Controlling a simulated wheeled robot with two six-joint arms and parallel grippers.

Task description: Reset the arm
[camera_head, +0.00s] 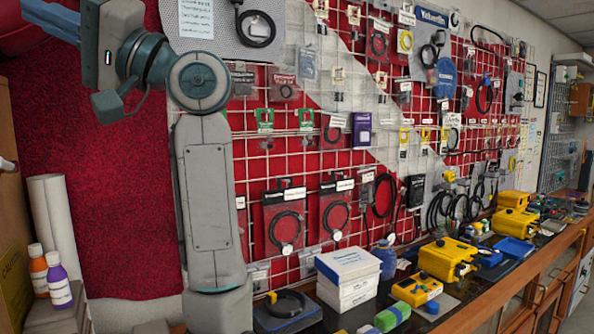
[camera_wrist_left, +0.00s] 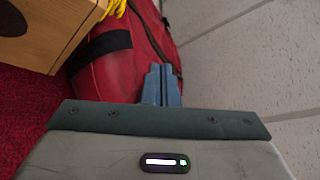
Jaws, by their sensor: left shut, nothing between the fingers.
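My left arm rises in the middle left of the head view, bent at the top. My left gripper (camera_head: 32,8) is at the top left corner, its blue fingers pointing up and left, partly cut off by the frame. In the left wrist view my left gripper (camera_wrist_left: 161,72) has its two blue fingers together with nothing between them. Behind the fingers is a red bag (camera_wrist_left: 113,55) with a dark band. I cannot tell whether the fingers touch it. My right gripper is not in view.
A wire grid wall (camera_head: 300,165) holds cables and small packages. A bench (camera_head: 470,318) along it carries white boxes (camera_head: 347,268), yellow devices (camera_head: 447,258) and a coiled cable (camera_head: 288,303). Orange (camera_head: 38,270) and purple (camera_head: 58,285) bottles stand at the lower left.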

